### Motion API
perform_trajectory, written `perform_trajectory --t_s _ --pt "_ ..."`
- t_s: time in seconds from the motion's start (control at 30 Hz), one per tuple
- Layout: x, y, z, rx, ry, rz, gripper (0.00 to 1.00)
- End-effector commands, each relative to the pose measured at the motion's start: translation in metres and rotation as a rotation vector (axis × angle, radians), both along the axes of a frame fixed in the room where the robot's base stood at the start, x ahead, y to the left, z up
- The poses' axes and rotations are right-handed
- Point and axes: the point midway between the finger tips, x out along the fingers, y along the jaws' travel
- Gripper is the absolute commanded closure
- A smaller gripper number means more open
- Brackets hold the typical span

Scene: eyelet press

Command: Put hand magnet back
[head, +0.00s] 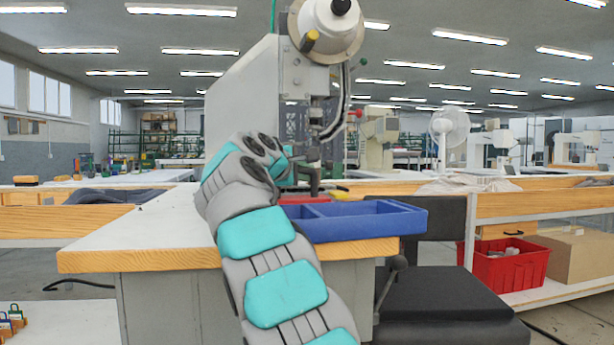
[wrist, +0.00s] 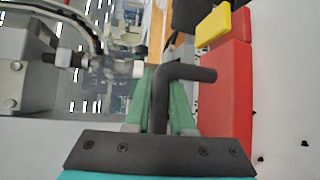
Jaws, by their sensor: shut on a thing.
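My gripper (wrist: 163,98) shows in the wrist view with its green fingers closed on a dark bent rod (wrist: 188,73), which looks like the hand magnet. One leg of the rod runs between the fingers, and the other sticks out to the right past them. In the head view my gripper is small and partly hidden by my wrist, in front of the press (head: 330,30) and below its head. The dark rod hangs there (head: 315,180) above the back of the blue tray (head: 365,228). The fingertips are hard to make out in that view.
A red tray or block (wrist: 227,95) with a yellow piece (wrist: 213,28) at its end lies beside the rod in the wrist view. The wooden-edged table (head: 150,225) is clear at left. A black chair (head: 440,300) stands at right, near a red crate (head: 520,270).

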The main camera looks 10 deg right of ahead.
Motion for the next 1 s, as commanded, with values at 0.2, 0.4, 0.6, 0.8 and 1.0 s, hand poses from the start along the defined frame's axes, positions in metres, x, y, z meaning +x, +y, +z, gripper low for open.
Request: perform_trajectory --t_s 0.2,0.4,0.6,0.8,1.0 --pt "0.000 0.000 0.001 0.000 -0.001 0.001 0.61" --pt "0.000 0.000 0.001 0.000 -0.001 0.000 0.48" --pt "-0.001 0.000 0.001 0.001 -0.001 0.000 0.48" --pt "-0.014 0.010 0.006 -0.001 -0.004 0.000 0.48" --pt "-0.037 0.029 0.011 -0.002 -0.001 -0.001 0.48"
